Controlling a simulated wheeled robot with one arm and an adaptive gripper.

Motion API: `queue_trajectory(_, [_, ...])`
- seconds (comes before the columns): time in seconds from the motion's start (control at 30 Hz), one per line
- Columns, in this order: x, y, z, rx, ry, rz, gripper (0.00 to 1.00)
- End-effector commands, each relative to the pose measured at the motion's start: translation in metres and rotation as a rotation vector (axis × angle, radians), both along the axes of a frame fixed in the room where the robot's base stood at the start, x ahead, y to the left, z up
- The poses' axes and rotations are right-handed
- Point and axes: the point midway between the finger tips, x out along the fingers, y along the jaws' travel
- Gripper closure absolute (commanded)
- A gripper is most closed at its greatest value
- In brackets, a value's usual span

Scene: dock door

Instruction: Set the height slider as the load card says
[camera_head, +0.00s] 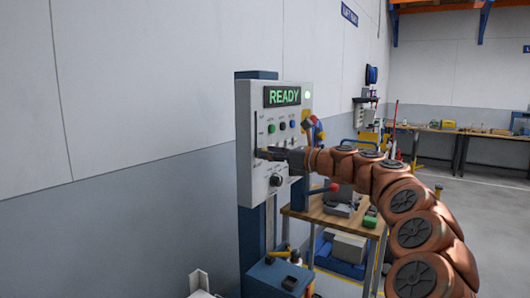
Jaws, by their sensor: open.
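A pale grey control panel (246,120) stands on a dark blue post. Its display (282,96) reads READY in green, and a green lamp glows beside it. My gripper (264,154) is at the panel's left part, near a narrow vertical slot that looks like the height slider's track. It counts as open, but its fingertips are small and dark here. The slider handle is hidden or too small to make out, so I cannot tell whether the fingers surround or touch it. I cannot make out a load card.
Small coloured buttons (272,128) sit above my gripper and a dark knob (276,180) below it. A red-tipped lever (334,187) is to the right. A wooden-topped cart (320,215) and a blue box (275,276) stand below. Open floor lies at the far right.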

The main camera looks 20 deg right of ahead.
Motion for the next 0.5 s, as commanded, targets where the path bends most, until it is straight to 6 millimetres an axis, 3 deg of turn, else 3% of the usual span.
queue_trajectory(0.2, [0.015, 0.010, 0.000, 0.000, 0.000, 0.000, 0.49])
queue_trajectory(0.5, [0.017, 0.012, 0.000, 0.000, 0.000, 0.001, 0.49])
